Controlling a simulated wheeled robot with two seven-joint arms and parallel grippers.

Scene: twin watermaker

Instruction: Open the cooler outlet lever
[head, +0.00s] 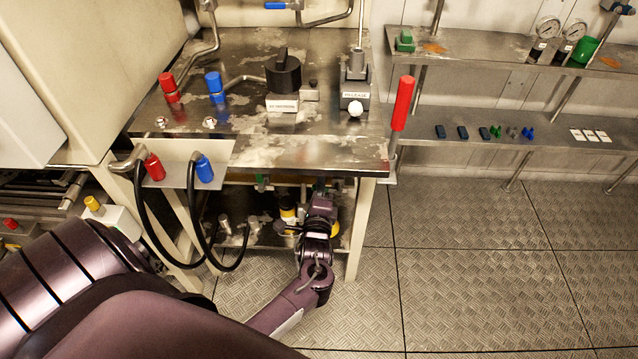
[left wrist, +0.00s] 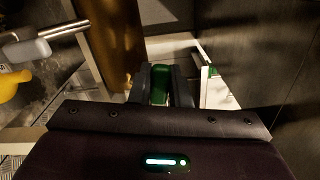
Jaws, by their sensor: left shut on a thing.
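My left arm reaches in from the left, and my left gripper (head: 320,205) is under the front edge of the steel bench; its fingertips are hidden there. In the left wrist view, my left gripper (left wrist: 160,88) is shut on a green handle (left wrist: 161,80), with one dark finger on each side of it. I take this handle to be the cooler outlet lever; no label on it can be read. What it is attached to is mostly hidden in shadow. My right gripper is not in view.
The steel bench (head: 330,155) overhangs my gripper, and a bench leg (head: 360,230) stands just right of it. Black hoses (head: 145,225) hang at the left. A red lever (head: 403,103) rises at the bench's right corner. The floor (head: 480,270) at the right is clear.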

